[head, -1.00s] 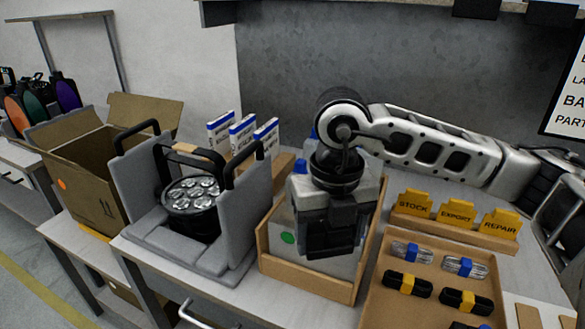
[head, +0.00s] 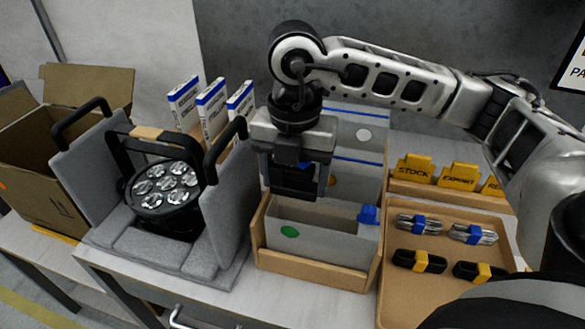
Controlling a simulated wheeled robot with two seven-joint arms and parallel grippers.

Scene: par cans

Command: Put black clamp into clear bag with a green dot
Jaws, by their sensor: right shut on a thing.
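My right gripper (head: 300,190) points down just above the bag, at its back left. It is shut on a dark thing, which I take to be the black clamp (head: 296,180); the fingers hide most of it. The clear bag with a green dot (head: 330,238) stands in the front of a wooden holder, its mouth open upward. The green dot is on its front left, and a blue slider sits at its right end. My left gripper is not in view.
Two bags with white and orange dots stand behind in the wooden holder (head: 320,275). A par can (head: 165,188) sits in grey foam at left, beside an open carton (head: 40,165). A wooden tray (head: 430,292) at right holds banded bundles. Yellow STOCK and EXPORT signs (head: 415,168) stand behind.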

